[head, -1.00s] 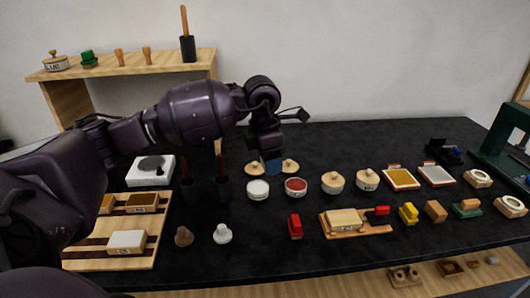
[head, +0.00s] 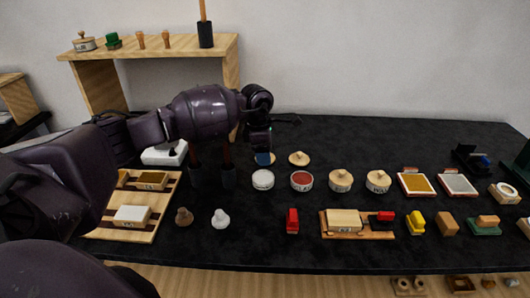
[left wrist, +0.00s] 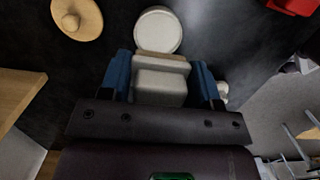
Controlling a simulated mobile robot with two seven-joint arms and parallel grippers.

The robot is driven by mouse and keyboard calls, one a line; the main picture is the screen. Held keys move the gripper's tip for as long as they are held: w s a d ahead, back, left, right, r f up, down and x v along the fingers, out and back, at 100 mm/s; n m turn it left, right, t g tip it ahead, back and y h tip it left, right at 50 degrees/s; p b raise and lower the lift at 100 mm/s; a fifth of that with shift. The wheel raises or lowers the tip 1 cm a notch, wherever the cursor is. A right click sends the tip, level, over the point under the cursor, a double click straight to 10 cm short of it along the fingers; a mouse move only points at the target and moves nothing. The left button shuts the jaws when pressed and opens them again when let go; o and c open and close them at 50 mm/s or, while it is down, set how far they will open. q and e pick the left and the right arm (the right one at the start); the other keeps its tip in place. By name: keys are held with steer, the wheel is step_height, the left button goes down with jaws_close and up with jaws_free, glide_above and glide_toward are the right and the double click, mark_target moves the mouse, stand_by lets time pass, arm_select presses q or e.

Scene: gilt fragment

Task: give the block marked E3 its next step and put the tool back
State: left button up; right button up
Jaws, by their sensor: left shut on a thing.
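My left gripper (head: 263,158) has blue fingertips and hangs above the back middle of the table. In the left wrist view (left wrist: 161,78) its fingers are shut on a pale block-like thing (left wrist: 160,88) with a thin wooden strip at its far edge. What it is I cannot tell. A pale block (head: 343,220) sits on a small wooden tray (head: 363,236). Another white-topped block (head: 132,214) and a brown-topped block (head: 152,179) lie on the slatted rack (head: 104,229). Their labels are too small to read, so I cannot tell which is E3. My right gripper is out of view.
Open white pot (head: 263,180) and red pot (head: 301,181) stand near the gripper, a loose wooden lid (head: 299,158) behind. Lidded pots (head: 340,182), ink pads (head: 417,184), a red block (head: 292,221) and a yellow block (head: 415,223) fill the right. The front strip is clear.

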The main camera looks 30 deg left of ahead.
mark_target(265, 178)
arm_select(q)
steer(key=shift+a+f, duration=0.1)
steer(key=shift+f, duration=0.1)
steer(key=shift+f+b, duration=0.8)
steer(key=shift+f, duration=1.65)
steer(key=shift+f+b, duration=0.35)
steer(key=shift+b, duration=0.05)
steer(key=shift+f, duration=0.2)
steer(key=shift+f+b, duration=0.3)
steer(key=shift+f, duration=0.1)
stand_by(0.4)
